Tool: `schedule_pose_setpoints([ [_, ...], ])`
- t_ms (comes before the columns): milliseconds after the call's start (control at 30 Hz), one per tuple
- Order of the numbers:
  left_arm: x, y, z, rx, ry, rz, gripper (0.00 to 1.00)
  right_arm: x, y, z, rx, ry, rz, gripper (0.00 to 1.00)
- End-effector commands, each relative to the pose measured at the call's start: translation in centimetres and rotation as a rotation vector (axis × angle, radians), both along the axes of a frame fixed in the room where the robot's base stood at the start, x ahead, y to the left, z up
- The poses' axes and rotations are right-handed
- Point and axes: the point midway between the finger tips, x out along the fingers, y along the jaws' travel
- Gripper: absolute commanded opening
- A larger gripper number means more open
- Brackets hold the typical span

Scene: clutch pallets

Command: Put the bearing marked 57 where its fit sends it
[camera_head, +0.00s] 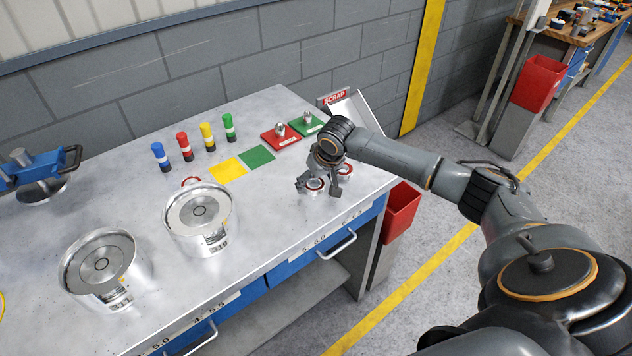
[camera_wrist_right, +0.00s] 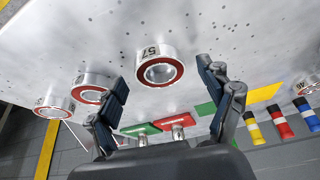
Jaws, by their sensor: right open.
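The bearing marked 57 (camera_wrist_right: 160,68) is a silver ring with a red inner face, standing on the metal workbench (camera_head: 150,320). In the wrist view it sits between and beyond the spread fingers of my right gripper (camera_wrist_right: 165,100), with a gap on both sides. In the head view my right gripper (camera_head: 322,186) is over this bearing (camera_head: 314,188) and partly hides it; it is open and empty. Two more bearings (camera_wrist_right: 92,88) (camera_wrist_right: 55,106) stand close by in the wrist view. My left gripper is out of view.
A yellow mat (camera_head: 228,170), a green mat (camera_head: 257,156), a red plate (camera_head: 270,140) and a green plate (camera_head: 318,122) lie behind. A scrap tray (camera_head: 358,112) stands at the back. Two large drums (camera_head: 210,243) (camera_head: 115,298) stand front left. A red bin (camera_head: 402,212) hangs beside the bench.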

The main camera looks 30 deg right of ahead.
Motion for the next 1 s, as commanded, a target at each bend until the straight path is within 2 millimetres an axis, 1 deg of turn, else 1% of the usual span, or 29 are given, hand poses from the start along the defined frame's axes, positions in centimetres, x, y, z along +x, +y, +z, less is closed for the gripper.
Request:
schedule_pose_setpoints([
  [167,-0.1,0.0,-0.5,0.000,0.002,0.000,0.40,-1.2,0.0,2.9,-0.002,-0.004,0.002,0.80],
  [300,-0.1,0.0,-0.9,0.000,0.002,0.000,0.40,-2.4,0.1,5.9,-0.002,-0.006,0.001,0.80],
  [500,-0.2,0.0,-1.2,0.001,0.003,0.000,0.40,-3.7,0.2,9.1,0.000,-0.002,0.001,0.80],
  [600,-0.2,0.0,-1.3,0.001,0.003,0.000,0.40,-4.1,0.2,10.1,-0.001,-0.002,0.000,0.80],
  [700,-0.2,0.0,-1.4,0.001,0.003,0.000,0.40,-4.4,0.2,10.6,0.001,-0.001,0.000,0.80],
  [1000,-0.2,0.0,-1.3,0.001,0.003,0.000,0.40,-4.4,0.2,10.7,0.000,0.000,0.000,0.80],
])
